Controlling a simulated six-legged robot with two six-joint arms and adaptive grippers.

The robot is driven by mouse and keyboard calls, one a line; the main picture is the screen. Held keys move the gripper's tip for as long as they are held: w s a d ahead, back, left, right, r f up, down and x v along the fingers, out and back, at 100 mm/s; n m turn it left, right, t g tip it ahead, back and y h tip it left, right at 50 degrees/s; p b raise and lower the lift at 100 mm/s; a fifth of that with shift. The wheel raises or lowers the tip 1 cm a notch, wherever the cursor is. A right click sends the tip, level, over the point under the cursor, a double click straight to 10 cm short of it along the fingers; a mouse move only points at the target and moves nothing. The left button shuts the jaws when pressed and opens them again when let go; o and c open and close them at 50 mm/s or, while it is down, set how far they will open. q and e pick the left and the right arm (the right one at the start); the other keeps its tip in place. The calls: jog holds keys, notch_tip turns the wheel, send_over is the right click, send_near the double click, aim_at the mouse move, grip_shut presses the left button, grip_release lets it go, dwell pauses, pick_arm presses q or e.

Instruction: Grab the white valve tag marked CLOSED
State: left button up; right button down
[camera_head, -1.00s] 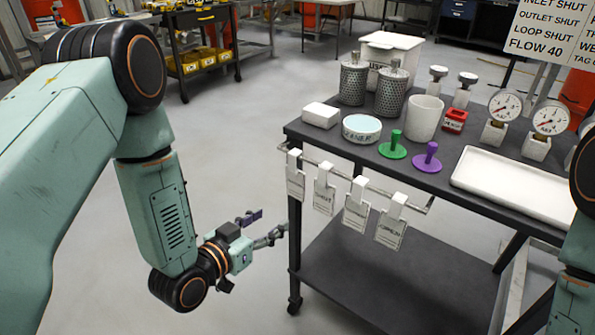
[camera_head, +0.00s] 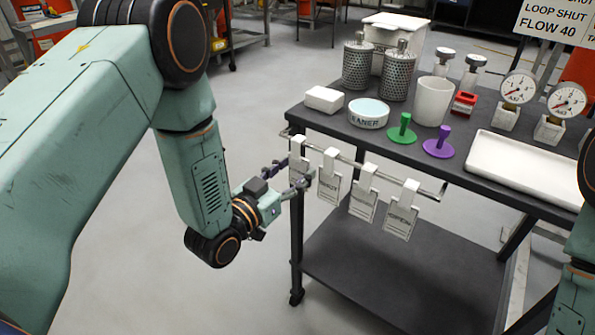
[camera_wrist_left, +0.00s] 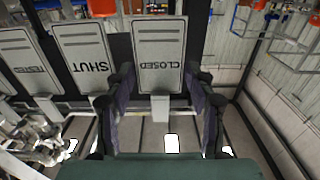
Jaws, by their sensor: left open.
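The white tag marked CLOSED (camera_wrist_left: 161,50) hangs from a clip on the cart's front rail. In the head view it is the leftmost tag (camera_head: 298,174), partly hidden by my left gripper. My left gripper (camera_head: 290,174) is open at this tag, coming from the left. In the left wrist view its two dark fingers (camera_wrist_left: 160,82) stand one on each side of the tag's lower picture part, with no clear contact. A tag marked SHUT (camera_wrist_left: 86,55) hangs beside it. My right gripper is not in view; only part of my right arm shows.
Two more tags (camera_head: 364,202) (camera_head: 400,218) hang farther right along the rail (camera_head: 428,190). The cart top (camera_head: 470,193) holds a white tray (camera_head: 525,165), a cup (camera_head: 433,100), gauges and stamps. The cart leg (camera_head: 297,245) stands just below the gripper. Floor to the left is clear.

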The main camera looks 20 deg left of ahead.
pick_arm(q)
jog(key=shift+x, duration=1)
jog(key=c, duration=0.6)
jog(key=shift+o, duration=0.2)
jog(key=shift+r, duration=0.15)
